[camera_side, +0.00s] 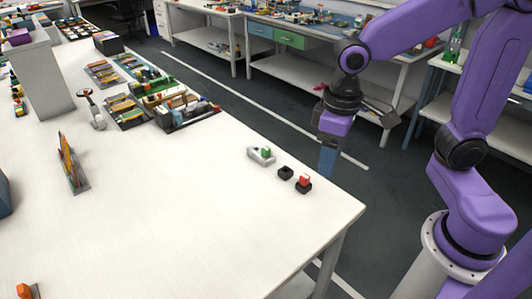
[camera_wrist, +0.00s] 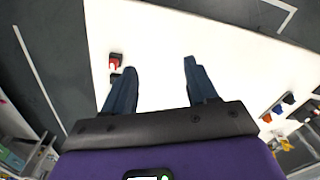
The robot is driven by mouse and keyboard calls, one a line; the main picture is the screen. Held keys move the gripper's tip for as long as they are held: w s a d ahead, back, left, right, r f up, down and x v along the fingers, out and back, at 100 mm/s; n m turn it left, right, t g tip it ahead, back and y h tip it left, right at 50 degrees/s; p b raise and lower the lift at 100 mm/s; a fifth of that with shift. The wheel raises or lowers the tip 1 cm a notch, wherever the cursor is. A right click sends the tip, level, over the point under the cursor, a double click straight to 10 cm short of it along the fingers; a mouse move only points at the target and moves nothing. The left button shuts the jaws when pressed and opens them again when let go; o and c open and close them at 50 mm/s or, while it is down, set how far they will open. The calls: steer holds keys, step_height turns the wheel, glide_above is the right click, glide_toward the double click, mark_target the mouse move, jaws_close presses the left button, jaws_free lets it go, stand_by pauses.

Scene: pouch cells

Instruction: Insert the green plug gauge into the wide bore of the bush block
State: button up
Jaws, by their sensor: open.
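The green plug gauge (camera_side: 266,152) is a small green piece at the light grey block (camera_side: 257,157), which looks like the bush block, near the table's right corner. It appears to stand in or on the block; its depth and which bore cannot be told. My gripper (camera_side: 327,170) hangs at the right, apart from these pieces. In the wrist view my gripper (camera_wrist: 160,65) has its two dark blue fingers spread with only white table between them. The green gauge and grey block cannot be made out in that view.
An empty-looking black holder (camera_side: 285,173) and a black holder with a red piece (camera_side: 304,184) stand beside the block. The red piece (camera_wrist: 115,60) also shows left of my fingers. Board assemblies (camera_side: 165,105) lie farther back. The table's front middle is clear.

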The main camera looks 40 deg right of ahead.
steer(key=w+m, duration=0.6)
steer(key=w, duration=0.4)
steer(key=m, duration=1.7)
glide_above(266, 148)
step_height(266, 148, down, 5)
steer(key=f, duration=1.2)
steer(key=shift+s+d, duration=0.1)
steer(key=shift+s, duration=0.25)
steer(key=shift+w+a+f, duration=0.1)
steer(key=shift+w+f, duration=0.05)
steer(key=shift+f, duration=1.2)
steer(key=shift+w+a+f, duration=0.1)
steer(key=shift+w+f, duration=0.05)
steer(key=shift+f, duration=1.15)
jaws_close()
